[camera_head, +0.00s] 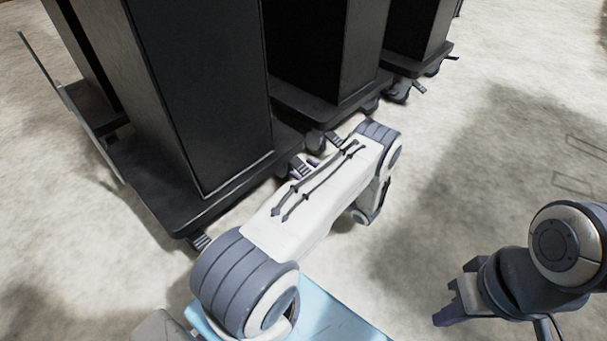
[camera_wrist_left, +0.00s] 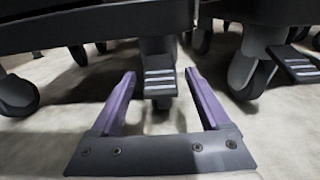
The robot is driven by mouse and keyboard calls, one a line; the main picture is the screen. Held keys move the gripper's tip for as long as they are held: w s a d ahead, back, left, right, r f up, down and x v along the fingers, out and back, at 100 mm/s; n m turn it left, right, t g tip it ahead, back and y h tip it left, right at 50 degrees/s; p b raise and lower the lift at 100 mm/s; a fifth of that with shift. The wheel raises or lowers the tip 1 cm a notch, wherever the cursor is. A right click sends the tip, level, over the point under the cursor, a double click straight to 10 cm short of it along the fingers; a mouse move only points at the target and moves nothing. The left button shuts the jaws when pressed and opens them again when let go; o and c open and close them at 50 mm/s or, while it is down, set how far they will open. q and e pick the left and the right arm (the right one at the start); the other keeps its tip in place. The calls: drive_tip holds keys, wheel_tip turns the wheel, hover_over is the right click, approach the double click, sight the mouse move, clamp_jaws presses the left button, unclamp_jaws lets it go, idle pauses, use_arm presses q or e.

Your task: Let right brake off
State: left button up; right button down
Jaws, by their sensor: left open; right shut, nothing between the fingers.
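In the head view, the nearest black dispenser (camera_head: 180,90) stands on a dark wheeled base. A ridged brake pedal (camera_head: 301,168) juts from its right front corner, partly hidden by my left arm. In the left wrist view, a ridged pedal (camera_wrist_left: 160,83) on a caster lies between the fingers of my left gripper (camera_wrist_left: 160,76). The purple fingers are open around it, with a gap on both sides. I cannot tell whether the pedal is up or down. My right gripper (camera_head: 445,306) is shut and empty, at the lower right, away from the dispensers.
Another pedal (camera_head: 200,241) is at the nearest dispenser's left corner. More black dispensers (camera_head: 325,50) stand in a row behind it. A neighbouring pedal (camera_wrist_left: 298,65) and caster (camera_wrist_left: 252,70) are right of my left gripper. The pale floor (camera_head: 450,170) to the right is clear.

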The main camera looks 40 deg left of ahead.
use_arm(q)
drive_tip(key=shift+a, duration=0.5)
clamp_jaws()
drive_tip(key=shift+d, duration=0.1)
idle(1.0)
